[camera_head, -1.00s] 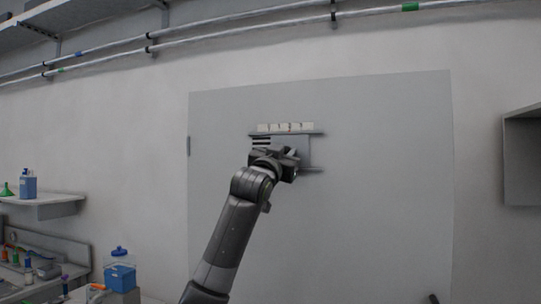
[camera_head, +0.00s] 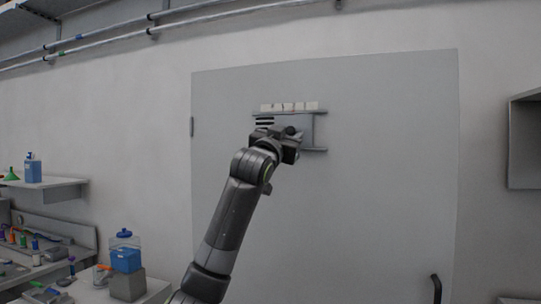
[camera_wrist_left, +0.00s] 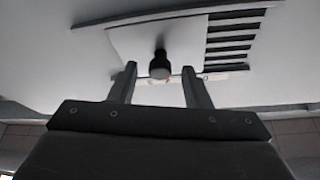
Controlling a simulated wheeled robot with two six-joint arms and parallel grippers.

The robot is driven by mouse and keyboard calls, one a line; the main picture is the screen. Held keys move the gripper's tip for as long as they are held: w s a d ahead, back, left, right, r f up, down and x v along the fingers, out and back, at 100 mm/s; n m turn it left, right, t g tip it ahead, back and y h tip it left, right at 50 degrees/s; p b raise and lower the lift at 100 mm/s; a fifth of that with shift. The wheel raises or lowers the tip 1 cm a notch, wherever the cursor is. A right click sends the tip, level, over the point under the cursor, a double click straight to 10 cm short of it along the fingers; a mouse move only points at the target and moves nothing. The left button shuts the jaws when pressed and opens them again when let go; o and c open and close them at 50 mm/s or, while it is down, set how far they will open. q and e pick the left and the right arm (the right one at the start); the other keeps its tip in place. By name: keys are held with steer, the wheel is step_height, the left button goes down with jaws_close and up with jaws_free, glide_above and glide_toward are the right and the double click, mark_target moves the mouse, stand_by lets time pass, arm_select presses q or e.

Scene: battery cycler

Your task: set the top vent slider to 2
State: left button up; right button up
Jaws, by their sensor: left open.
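The vent (camera_head: 307,131) is set in the upper part of a grey door, with a row of pale number labels (camera_head: 290,106) above it. The marks on the labels are too small to read. In the left wrist view, a flat slider plate (camera_wrist_left: 133,38) with a dark round knob (camera_wrist_left: 159,66) covers part of the vent, and dark slots (camera_wrist_left: 230,43) show beside it. My left gripper (camera_head: 291,141) is in front of the vent and hides part of it. Its fingers (camera_wrist_left: 159,70) are open, one on each side of the knob, apart from it. My right gripper is out of view.
The grey door (camera_head: 370,180) has a black handle (camera_head: 436,289) at lower right. A wall shelf (camera_head: 524,140) is at the right edge. A bench with a blue container (camera_head: 125,259) and small items is at lower left. The space around the vent is clear.

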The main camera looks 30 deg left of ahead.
arm_select(q)
steer(key=b+v, duration=0.7)
steer(key=v, duration=0.9)
steer(key=shift+b, duration=0.35)
